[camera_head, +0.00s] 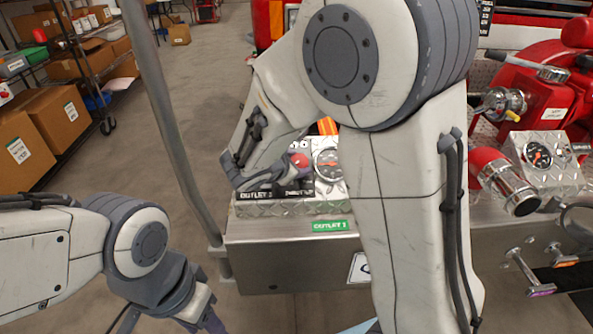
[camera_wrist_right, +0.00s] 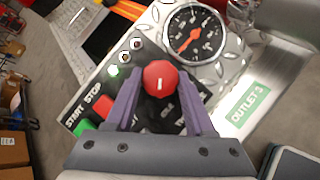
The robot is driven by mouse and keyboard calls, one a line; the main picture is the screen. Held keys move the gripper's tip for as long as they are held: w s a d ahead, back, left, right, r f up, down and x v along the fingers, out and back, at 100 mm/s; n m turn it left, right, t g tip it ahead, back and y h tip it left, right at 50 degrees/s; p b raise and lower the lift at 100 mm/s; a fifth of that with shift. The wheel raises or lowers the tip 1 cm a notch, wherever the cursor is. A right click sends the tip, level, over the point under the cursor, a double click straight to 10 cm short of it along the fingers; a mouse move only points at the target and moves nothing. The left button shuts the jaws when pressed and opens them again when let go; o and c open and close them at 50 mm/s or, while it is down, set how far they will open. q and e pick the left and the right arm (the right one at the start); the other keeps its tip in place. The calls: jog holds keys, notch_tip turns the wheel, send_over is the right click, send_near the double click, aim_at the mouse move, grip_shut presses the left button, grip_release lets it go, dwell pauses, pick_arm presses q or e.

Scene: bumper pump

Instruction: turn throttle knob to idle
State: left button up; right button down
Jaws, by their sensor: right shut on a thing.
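The throttle knob (camera_wrist_right: 161,79) is red with a white pointer line and sits on a black control panel (camera_wrist_right: 85,97) in the right wrist view. My right gripper (camera_wrist_right: 161,95) has its purple fingers shut on the knob, one on each side. Part of the panel lettering is hidden by the fingers; "START", "STOP" and part of "IDLE" show. In the head view the red knob (camera_head: 300,160) is partly covered by my right gripper (camera_head: 285,170). My left gripper (camera_head: 205,318) is low at the left, apart from the panel, and its fingertips are cut off by the frame edge.
A round gauge (camera_wrist_right: 195,33) sits beside the knob. A green start button (camera_wrist_right: 83,125) and a red stop button (camera_wrist_right: 103,106) are near the fingers. A grey pole (camera_head: 165,115) rises left of the panel. Red pump fittings (camera_head: 500,180) stand at right.

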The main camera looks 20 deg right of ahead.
jog(key=shift+s+f+n+t+y+b, duration=0.15)
jog(key=shift+n+t+y+b, duration=0.15)
jog(key=shift+n+t+b, duration=0.55)
jog(key=shift+n+g, duration=0.25)
jog(key=shift+g, duration=0.1)
jog(key=shift+c, duration=1.4)
grip_release()
jog(key=shift+a, duration=0.1)
jog(key=shift+s+a+r+p, duration=0.2)
jog(key=shift+r+p, duration=0.1)
jog(key=shift+r, duration=0.1)
jog(key=p+v, duration=0.1)
jog(key=v, duration=0.8)
jog(key=shift+s+p, duration=0.25)
jog(key=shift+p, duration=0.1)
jog(key=shift+s, duration=0.1)
